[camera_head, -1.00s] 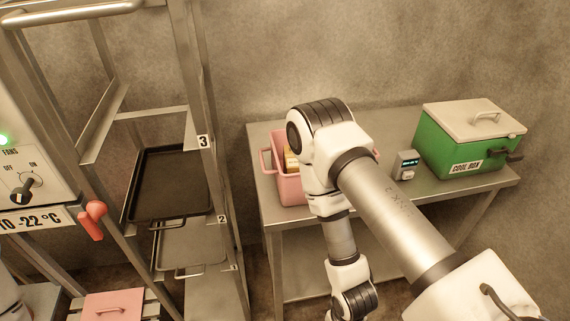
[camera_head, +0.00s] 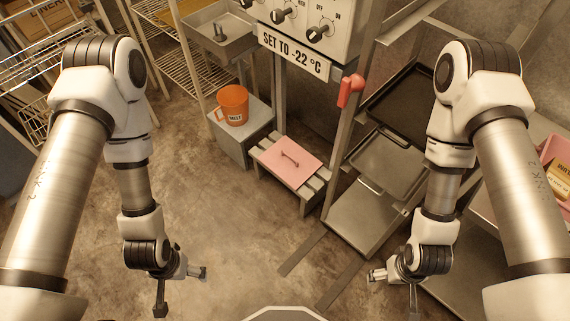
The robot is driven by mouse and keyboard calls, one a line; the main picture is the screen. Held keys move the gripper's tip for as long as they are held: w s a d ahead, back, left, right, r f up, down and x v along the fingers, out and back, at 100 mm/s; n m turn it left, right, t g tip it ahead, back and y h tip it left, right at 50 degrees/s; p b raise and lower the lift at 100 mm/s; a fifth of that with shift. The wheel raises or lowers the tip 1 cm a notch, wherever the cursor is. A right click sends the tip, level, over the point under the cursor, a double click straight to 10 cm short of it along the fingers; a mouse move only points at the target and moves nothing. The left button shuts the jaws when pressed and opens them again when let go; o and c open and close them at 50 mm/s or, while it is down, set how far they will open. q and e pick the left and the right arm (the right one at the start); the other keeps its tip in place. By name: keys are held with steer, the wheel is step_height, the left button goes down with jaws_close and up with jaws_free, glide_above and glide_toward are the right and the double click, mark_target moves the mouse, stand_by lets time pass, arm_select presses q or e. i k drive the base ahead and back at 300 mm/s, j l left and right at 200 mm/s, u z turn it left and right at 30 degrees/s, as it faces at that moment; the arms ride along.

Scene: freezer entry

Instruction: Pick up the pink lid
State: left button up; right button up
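The pink lid (camera_head: 291,161) is a flat square with a bar handle on top. It lies on a low slatted stool (camera_head: 258,155) in the middle of the head view, below the control panel. My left gripper (camera_head: 203,273) hangs over the floor at lower left, apart from the lid. My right gripper (camera_head: 372,275) hangs at lower right, also apart from the lid. Both grippers are small and seen from the side, so their finger opening is unclear. Nothing shows in either one.
An orange mug (camera_head: 233,105) stands on a grey block (camera_head: 250,127) left of the stool. A rack with dark trays (camera_head: 403,101) stands to the right, a wire shelf (camera_head: 185,60) to the left. A pink bin (camera_head: 556,160) shows at right. Floor before the stool is clear.

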mark_target(291, 162)
steer(key=i+j, duration=0.2)
steer(key=j, duration=0.15)
steer(key=i+j, duration=0.2)
steer(key=j, duration=0.15)
steer(key=i+j+z, duration=0.1)
steer(key=j, duration=0.25)
steer(key=i+j, duration=0.3)
steer(key=z, duration=0.45)
steer(key=j+z, duration=0.1)
steer(key=z, duration=0.35)
steer(key=j+z, duration=0.1)
steer(key=z, duration=0.8)
